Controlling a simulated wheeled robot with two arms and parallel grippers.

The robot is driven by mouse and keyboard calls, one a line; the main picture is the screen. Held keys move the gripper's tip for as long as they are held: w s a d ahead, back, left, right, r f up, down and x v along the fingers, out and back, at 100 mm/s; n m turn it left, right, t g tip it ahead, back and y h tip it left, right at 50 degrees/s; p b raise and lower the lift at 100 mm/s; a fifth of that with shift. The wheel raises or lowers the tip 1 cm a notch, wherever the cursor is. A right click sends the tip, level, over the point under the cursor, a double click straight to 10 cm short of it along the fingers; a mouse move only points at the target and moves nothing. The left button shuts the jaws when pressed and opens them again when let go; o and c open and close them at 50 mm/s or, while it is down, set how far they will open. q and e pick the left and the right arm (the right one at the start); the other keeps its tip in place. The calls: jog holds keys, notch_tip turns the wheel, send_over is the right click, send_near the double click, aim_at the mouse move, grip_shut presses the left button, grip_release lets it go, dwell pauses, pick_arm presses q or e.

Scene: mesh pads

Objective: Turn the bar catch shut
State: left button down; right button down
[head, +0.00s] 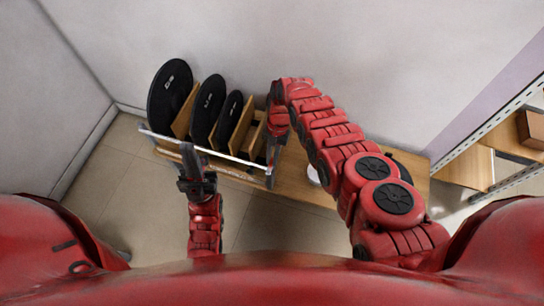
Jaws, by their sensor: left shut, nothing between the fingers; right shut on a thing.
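A long silver bar (225,158) runs across the front of a wooden rack (184,122) that holds black round mesh pads (170,93). My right gripper (271,176) reaches down at the bar's right end and is shut on it; the exact contact is small and partly hidden by the gripper. My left gripper (188,152) is shut and empty, close to the bar left of its middle. Whether it touches the bar I cannot tell.
The rack stands on a wooden bench (300,185) against a pale wall. A small white round thing (313,174) is beside my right arm. Metal shelving (485,127) with wooden boards stands at the right. Tiled floor is open in front of the bench.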

jog(key=c, duration=0.9)
grip_release()
jog(key=shift+w+r, duration=0.15)
jog(key=shift+r, duration=0.15)
jog(key=b+v, duration=0.2)
jog(key=v, duration=1.4)
jog(key=shift+w+d+r, duration=0.15)
jog(key=shift+r, duration=0.2)
